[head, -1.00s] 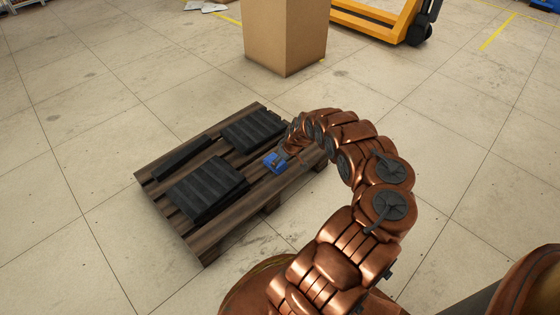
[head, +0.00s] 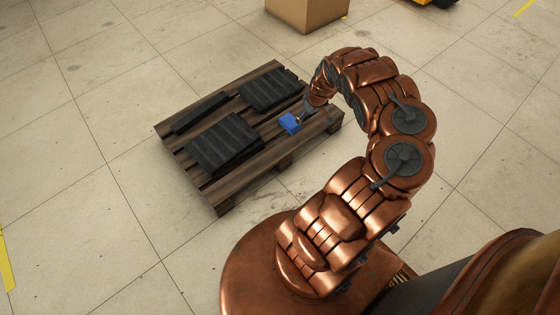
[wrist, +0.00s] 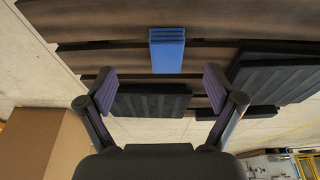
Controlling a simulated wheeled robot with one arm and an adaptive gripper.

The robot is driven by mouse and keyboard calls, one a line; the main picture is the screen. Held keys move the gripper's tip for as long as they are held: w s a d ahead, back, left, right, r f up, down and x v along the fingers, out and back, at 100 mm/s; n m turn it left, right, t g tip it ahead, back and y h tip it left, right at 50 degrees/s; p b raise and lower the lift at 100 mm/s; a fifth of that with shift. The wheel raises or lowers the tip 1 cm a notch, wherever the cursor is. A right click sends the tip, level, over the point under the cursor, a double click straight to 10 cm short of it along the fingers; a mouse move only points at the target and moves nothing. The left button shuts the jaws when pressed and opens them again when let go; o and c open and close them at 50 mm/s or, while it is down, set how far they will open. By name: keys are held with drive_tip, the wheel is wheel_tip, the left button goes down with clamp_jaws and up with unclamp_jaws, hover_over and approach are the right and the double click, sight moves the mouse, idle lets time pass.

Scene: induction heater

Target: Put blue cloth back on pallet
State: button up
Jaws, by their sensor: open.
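The blue cloth (head: 290,122) is a small folded block lying on the right part of the wooden pallet (head: 240,182), near its front edge. It also shows in the wrist view (wrist: 167,52), at the top middle, beyond the fingertips. My gripper (wrist: 160,88) is open, with nothing between its two fingers, and the cloth is apart from them. In the head view my gripper (head: 308,108) is just above and right of the cloth, small and partly hidden by the arm.
Several black ribbed pieces (head: 224,143) lie on the pallet left of and behind the cloth. A cardboard box (head: 306,12) stands on the floor behind the pallet. A yellow pallet truck shows partly at the top right.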

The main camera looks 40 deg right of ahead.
drive_tip(key=s+a+r+m+g+h, duration=0.1)
drive_tip(key=s+a+r+g, duration=0.15)
drive_tip(key=r, duration=0.75)
drive_tip(key=s+a+r+m+g+h, duration=0.15)
drive_tip(key=s+r, duration=0.25)
drive_tip(key=r, duration=0.7)
drive_tip(key=s+a+r+g, duration=0.1)
drive_tip(key=s+a+r, duration=0.3)
drive_tip(key=a+r, duration=0.95)
drive_tip(key=s+a+r+n+g+y, duration=0.1)
drive_tip(key=s+a+r, duration=0.1)
drive_tip(key=s+a, duration=0.8)
drive_tip(key=s+a+r+n+g+y, duration=0.1)
drive_tip(key=s+a+r+n+y, duration=0.1)
drive_tip(key=s+a, duration=0.9)
drive_tip(key=a+r, duration=0.1)
drive_tip(key=a, duration=0.5)
drive_tip(key=shift+a+r, duration=0.15)
drive_tip(key=shift+w+r, duration=0.1)
